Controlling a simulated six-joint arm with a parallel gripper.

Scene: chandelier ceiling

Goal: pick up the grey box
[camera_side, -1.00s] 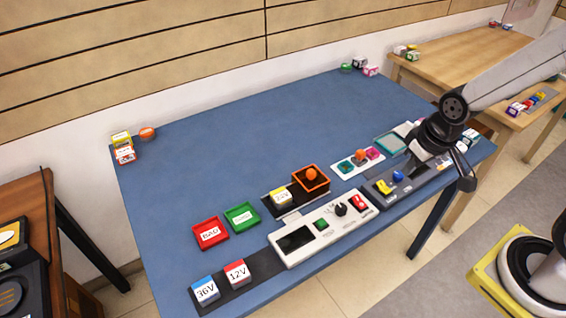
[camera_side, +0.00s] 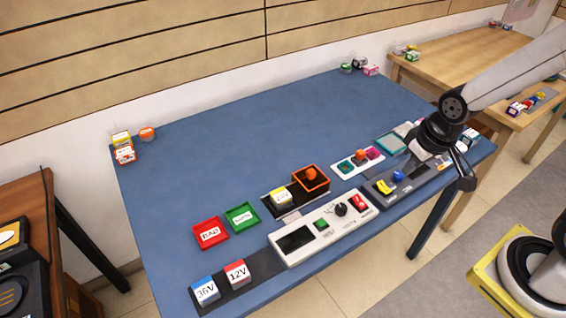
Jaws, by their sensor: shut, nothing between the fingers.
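My gripper (camera_side: 424,154) hangs at the end of the dark wrist over the right end of the blue table, above the dark strip with the yellow and blue pieces. Its fingers are small and partly hidden by the wrist; it is shut with nothing in it. A pale grey piece (camera_side: 403,129) shows beside the teal tray (camera_side: 390,143), left of my wrist; I cannot tell for sure whether it is the grey box. No other clearly grey box shows, and the wrist hides part of the table.
A white panel (camera_side: 325,229) with a screen and switches lies along the front edge. Red (camera_side: 209,233) and green (camera_side: 241,217) trays and an orange open box (camera_side: 311,178) stand left of my gripper. The middle of the blue table is clear.

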